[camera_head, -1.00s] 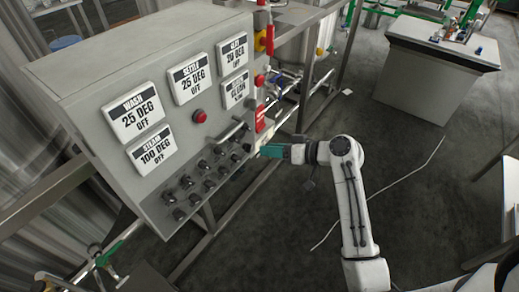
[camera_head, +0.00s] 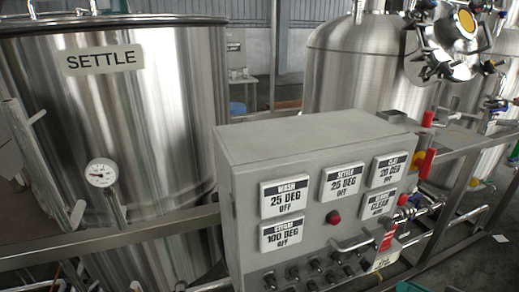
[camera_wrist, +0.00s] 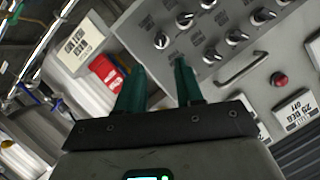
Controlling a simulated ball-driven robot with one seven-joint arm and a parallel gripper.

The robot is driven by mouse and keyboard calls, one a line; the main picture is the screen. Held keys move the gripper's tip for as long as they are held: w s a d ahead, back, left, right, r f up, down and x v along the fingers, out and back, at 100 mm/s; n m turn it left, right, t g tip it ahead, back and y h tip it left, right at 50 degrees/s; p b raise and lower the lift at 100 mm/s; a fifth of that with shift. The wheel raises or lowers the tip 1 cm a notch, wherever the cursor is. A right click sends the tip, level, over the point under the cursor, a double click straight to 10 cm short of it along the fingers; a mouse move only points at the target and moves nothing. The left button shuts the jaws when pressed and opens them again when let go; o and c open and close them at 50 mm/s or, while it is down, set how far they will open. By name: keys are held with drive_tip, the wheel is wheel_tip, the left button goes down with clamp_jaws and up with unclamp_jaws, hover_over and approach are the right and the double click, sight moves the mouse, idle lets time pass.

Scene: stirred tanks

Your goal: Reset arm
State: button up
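My gripper (camera_wrist: 158,72) shows in the wrist view with its two teal fingers apart and nothing between them. It is in front of the grey control box (camera_wrist: 210,18), which appears tilted there, with its knobs and a bar handle beyond the fingers. A red item (camera_wrist: 106,70) on a white plate lies behind the left finger. In the head view the control box (camera_head: 300,135) stands at the centre, with a small teal patch at the bottom edge that may be part of my gripper. The rest of my arm is out of that view.
A steel tank labelled SETTLE (camera_head: 150,130) stands at the left with a round gauge (camera_head: 102,173). Another steel tank (camera_head: 355,70) is behind the box. Metal rails (camera_head: 110,232) and pipes (camera_head: 455,222) run beside the box. A red button (camera_head: 333,217) sits on its front.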

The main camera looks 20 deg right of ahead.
drive_tip(key=s+a+f+n+g, duration=0.1)
drive_tip(key=s+a+f+g, duration=0.3)
drive_tip(key=a, duration=0.3)
drive_tip(key=s+a+f+n+g, duration=0.1)
drive_tip(key=s+a+f+g, duration=0.25)
drive_tip(key=a+f, duration=0.3)
drive_tip(key=s+a+f+n+g+h, duration=0.1)
drive_tip(key=s+a+g+h, duration=0.2)
drive_tip(key=s, duration=0.6)
drive_tip(key=shift+a+f+g+h, duration=0.3)
drive_tip(key=shift+a+g, duration=0.4)
drive_tip(key=shift+g, duration=0.45)
